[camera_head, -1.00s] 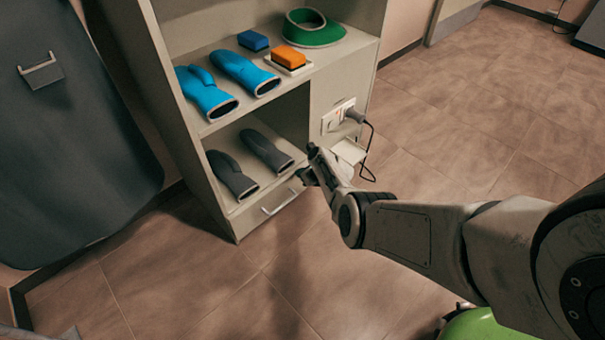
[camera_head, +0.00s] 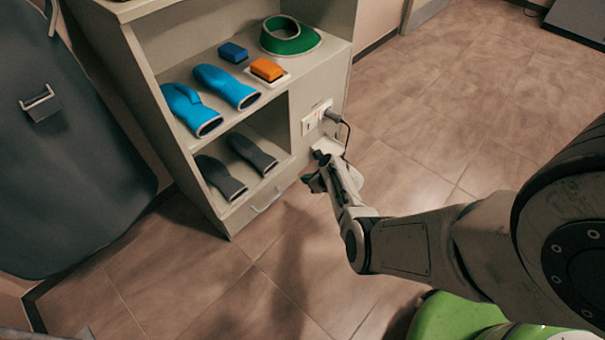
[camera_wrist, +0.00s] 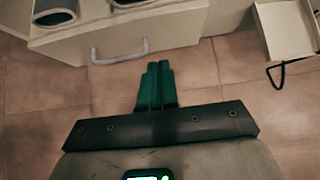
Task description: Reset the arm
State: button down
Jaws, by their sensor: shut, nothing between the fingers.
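My arm reaches in from the right in the head view. My gripper (camera_head: 310,181) is in front of the cabinet's lower right part. In the wrist view my gripper (camera_wrist: 157,66) shows its two green fingers close together, shut and empty. It points toward the cabinet's drawer (camera_wrist: 120,38) with its curved handle (camera_wrist: 120,54), and there is a gap of floor between the fingertips and the drawer.
The cabinet (camera_head: 225,195) holds blue gloves (camera_head: 205,98), grey gloves (camera_head: 232,165), a blue block (camera_head: 233,52), an orange block (camera_head: 267,69) and a green collar (camera_head: 290,37). A plug and cable (camera_head: 335,118) are on its side. A dark apron (camera_head: 65,150) hangs left. Open tiled floor lies right.

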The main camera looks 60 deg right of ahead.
jog(key=shift+s+r, duration=0.1)
jog(key=shift+r, duration=0.05)
jog(key=s+a+r+n+g+y, duration=0.2)
jog(key=a+r+n, duration=0.1)
jog(key=a+n, duration=0.65)
jog(key=s+a+r+n+g+y, duration=0.2)
jog(key=s+a+r+n, duration=0.15)
jog(key=a+n, duration=0.6)
jog(key=s+a+r+n+g+h, duration=0.1)
jog(key=s+a+r+n+g, duration=0.1)
jog(key=s+a+r+n, duration=0.6)
jog(key=s+a+r+n+g+h, duration=0.1)
jog(key=s+a+r+n+g, duration=0.3)
jog(key=n, duration=0.7)
notch_tip(320, 180, up, 27)
jog(key=d+t+p, duration=0.1)
jog(key=t+p, duration=0.1)
jog(key=p, duration=2.3)
jog(key=shift+w+n+p, duration=0.2)
jog(key=shift+n+p, duration=0.1)
jog(key=shift+n, duration=0.1)
